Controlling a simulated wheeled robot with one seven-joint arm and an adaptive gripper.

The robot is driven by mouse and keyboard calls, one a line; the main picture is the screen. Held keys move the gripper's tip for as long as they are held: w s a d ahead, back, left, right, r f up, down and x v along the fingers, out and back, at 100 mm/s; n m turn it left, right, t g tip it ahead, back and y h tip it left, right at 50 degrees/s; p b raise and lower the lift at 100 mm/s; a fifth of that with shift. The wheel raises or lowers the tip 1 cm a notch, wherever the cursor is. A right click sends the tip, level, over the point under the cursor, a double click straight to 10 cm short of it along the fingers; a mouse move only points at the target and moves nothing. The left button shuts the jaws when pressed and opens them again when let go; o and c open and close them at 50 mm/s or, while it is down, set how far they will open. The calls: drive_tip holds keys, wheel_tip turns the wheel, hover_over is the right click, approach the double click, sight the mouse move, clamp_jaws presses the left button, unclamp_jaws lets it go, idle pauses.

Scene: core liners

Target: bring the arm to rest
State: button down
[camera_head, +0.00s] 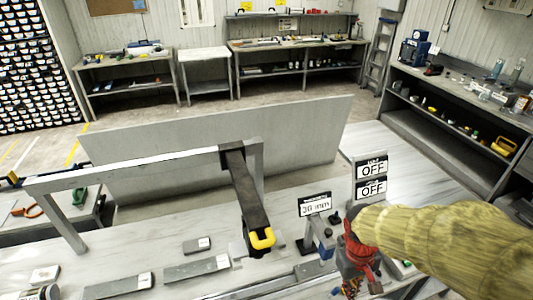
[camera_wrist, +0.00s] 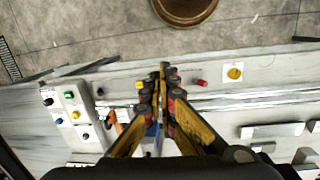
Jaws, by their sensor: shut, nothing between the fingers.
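My gripper (camera_wrist: 163,78) is shut and empty in the wrist view, its yellow fingers with red and black tips drawn together above the bench (camera_wrist: 110,75). In the head view my arm, in a yellowish ribbed cover, reaches in from the right edge. The red and black gripper end (camera_head: 356,262) points down over the right front of the bench (camera_head: 150,245), partly covering the fixtures there. A blue part shows below and between the fingers in the wrist view; I cannot tell what it belongs to.
Two OFF signs (camera_head: 371,167) and a display plate (camera_head: 315,203) stand close to the gripper. A dark lever (camera_head: 246,190) with a yellow end hangs from a metal frame (camera_head: 140,162). A button panel (camera_wrist: 68,115) and a yellow knob (camera_wrist: 234,73) flank the gripper. Labelled grey blocks (camera_head: 197,266) lie left.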

drive_tip(key=s+a+r+m+t+y+b, duration=0.1)
drive_tip(key=s+t+b, duration=0.5)
drive_tip(key=b, duration=0.6)
wheel_tip(320, 180, up, 4)
drive_tip(key=a+m, duration=0.1)
drive_tip(key=a, duration=0.1)
drive_tip(key=shift+s+a+f+b, duration=0.2)
drive_tip(key=shift+s+a+b, duration=0.05)
drive_tip(key=shift+a+b, duration=0.1)
